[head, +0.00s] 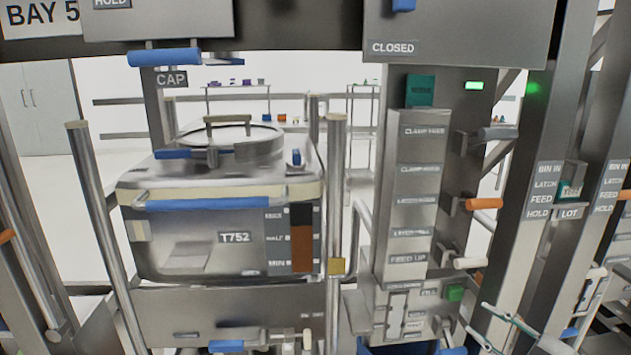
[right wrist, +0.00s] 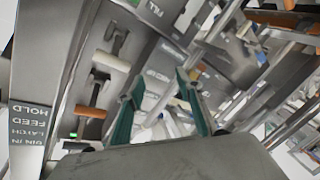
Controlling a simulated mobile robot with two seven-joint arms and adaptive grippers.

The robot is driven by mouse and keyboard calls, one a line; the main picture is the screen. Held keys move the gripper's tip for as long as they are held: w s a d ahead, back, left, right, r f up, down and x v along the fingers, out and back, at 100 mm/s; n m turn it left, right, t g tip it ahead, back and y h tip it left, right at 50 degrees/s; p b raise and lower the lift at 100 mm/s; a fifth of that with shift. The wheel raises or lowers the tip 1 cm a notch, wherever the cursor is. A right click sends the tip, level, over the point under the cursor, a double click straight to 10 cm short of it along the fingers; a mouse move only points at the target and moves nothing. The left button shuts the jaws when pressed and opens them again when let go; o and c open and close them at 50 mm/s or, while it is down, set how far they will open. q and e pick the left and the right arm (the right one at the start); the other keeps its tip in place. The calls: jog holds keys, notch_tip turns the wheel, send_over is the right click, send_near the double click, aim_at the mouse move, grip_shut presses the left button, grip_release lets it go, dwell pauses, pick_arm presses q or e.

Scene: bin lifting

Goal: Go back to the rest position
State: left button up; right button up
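My right gripper (head: 478,317) is at the lower right of the head view, in front of the control post's base. Its two thin teal fingers stand apart with nothing visible between them. The same gripper (right wrist: 160,76) shows open in the right wrist view. My left gripper is not in view. The steel bin T752 (head: 190,262) stands in the bay frame with its round cap (head: 230,143) on top. The bin is apart from the right gripper.
The control post (head: 418,205) carries grey, orange (head: 484,204) and white (head: 472,263) handles on its right side, close above the right gripper. Steel uprights (head: 525,180) stand to the right. A blue container (head: 400,349) shows at the bottom edge.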

jog(key=s+a+f+m+g+h, duration=0.2)
jog(key=s+a+f+m, duration=0.2)
jog(key=s+a+f, duration=0.5)
jog(key=s+a+f+m+g+h, duration=0.2)
jog(key=s+a+f+m, duration=0.3)
jog(key=s+a+f, duration=0.4)
jog(key=s+f, duration=0.7)
jog(key=f, duration=0.2)
jog(key=shift+a+g, duration=0.3)
jog(key=shift+g, duration=0.1)
